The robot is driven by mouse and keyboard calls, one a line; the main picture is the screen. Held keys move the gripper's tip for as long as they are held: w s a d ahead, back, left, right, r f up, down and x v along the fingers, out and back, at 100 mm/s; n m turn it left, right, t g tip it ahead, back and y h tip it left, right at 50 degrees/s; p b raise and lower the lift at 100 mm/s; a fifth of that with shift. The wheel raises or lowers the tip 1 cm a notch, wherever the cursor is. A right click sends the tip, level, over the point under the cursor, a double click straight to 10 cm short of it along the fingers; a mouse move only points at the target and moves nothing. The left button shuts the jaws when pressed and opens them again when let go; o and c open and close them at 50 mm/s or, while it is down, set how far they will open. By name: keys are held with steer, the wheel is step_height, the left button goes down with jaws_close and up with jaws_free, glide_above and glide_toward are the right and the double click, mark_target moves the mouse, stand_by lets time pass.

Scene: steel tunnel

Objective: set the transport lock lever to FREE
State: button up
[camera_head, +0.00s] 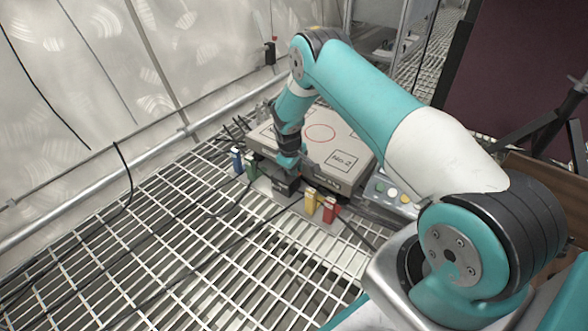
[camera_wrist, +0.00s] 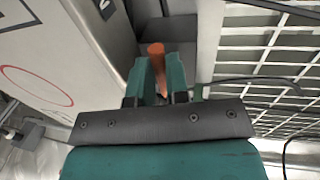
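An orange lever (camera_wrist: 156,50) stands between the two teal fingers of my gripper (camera_wrist: 160,72) in the wrist view. The fingers look closed against its sides, with no clear gap. In the head view my gripper (camera_head: 288,162) points down at the front edge of a pale grey case (camera_head: 338,143) marked "No.2" with a red circle. The lever is hidden there behind my gripper, and no FREE marking can be read. The case side (camera_wrist: 75,50) also fills the left of the wrist view.
Blue (camera_head: 237,160), green (camera_head: 251,167), yellow (camera_head: 310,200) and red (camera_head: 330,209) blocks stand along the case's front. A button panel (camera_head: 390,192) is at its right. Dark cables lie on the steel grating (camera_head: 160,215); the tunnel wall is at the left.

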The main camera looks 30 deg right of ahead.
jaws_close()
steer(key=shift+a, duration=0.1)
steer(key=shift+a+r+m+p, duration=0.1)
steer(key=shift+a+m+p, duration=0.2)
steer(key=shift+m+p, duration=0.5)
steer(key=m, duration=0.1)
steer(key=a+m+g, duration=0.1)
steer(key=m, duration=0.3)
steer(key=a+m, duration=0.1)
steer(key=m+g, duration=0.1)
steer(key=m, duration=0.1)
steer(key=shift+w+a+m, duration=0.3)
steer(key=shift+w, duration=0.05)
steer(key=m, duration=0.1)
steer(key=m+b, duration=0.1)
steer(key=m, duration=0.1)
steer(key=w+a+m, duration=0.1)
steer(key=shift+f+g+y, duration=0.25)
steer(key=shift+g+y, duration=0.05)
steer(key=shift+w+a+r+m+y+b, duration=0.1)
steer(key=shift+w+m+b, duration=0.15)
steer(key=shift+m, duration=0.4)
steer(key=shift+w+f+m+y+b, duration=0.1)
steer(key=shift+m+b, duration=0.15)
steer(key=shift+m, duration=0.35)
steer(key=shift+w+a+r+m+y+b, duration=0.1)
steer(key=shift+w+m+b, duration=0.15)
steer(key=shift+m, duration=0.4)
